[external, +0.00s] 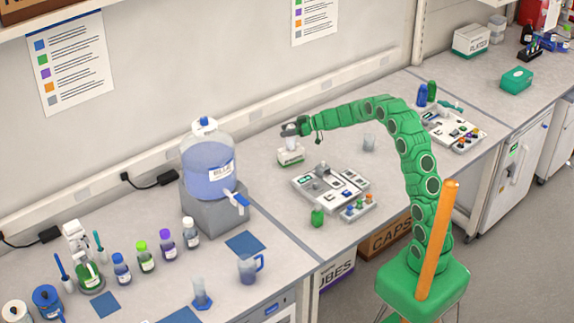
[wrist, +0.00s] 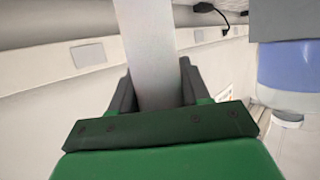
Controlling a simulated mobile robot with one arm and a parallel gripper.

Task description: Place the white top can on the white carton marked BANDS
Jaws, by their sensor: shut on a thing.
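My gripper (external: 297,128) is at the back of the bench, at the end of my green arm. It is shut on the white top can (external: 291,143), which shows as a small pale shape below the jaws. In the wrist view the can (wrist: 148,50) is a pale grey upright band between the dark fingers of my gripper (wrist: 155,85). A small white carton with a green label (external: 290,157) is directly under the can; its print is too small to read. I cannot tell whether the can touches the carton's top.
A grey device panel (external: 333,187) lies in front of the carton. A big blue-liquid jug (external: 209,165) on a grey stand is to the left.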

